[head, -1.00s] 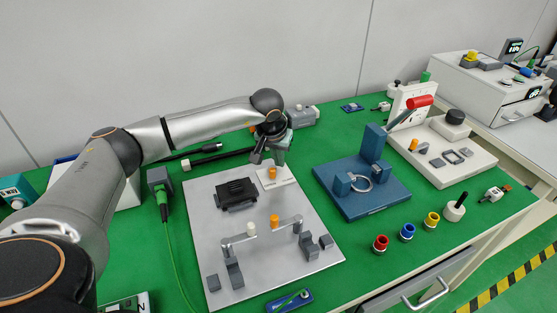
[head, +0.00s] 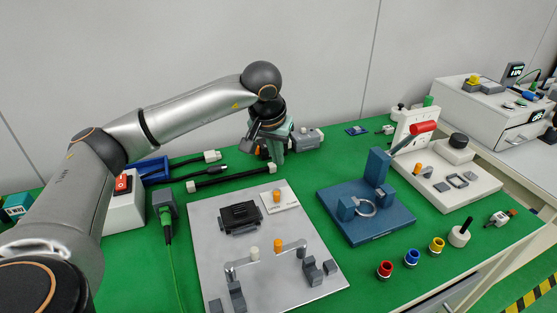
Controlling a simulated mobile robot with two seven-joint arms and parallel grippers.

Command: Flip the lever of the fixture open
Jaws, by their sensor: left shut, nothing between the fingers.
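A grey metal plate fixture (head: 215,225) lies on the green bench in the head view. My left gripper (head: 277,160) is shut and empty, pointing down behind the plate's back edge, apart from both levers. My right gripper is not in view.
A blue fixture (head: 340,232) with an upright post and metal ring stands right of the plate. Red, blue and yellow sockets (head: 411,258) line the front right. Cables and plugs (head: 230,180) lie behind the plate. A wall closes the back.

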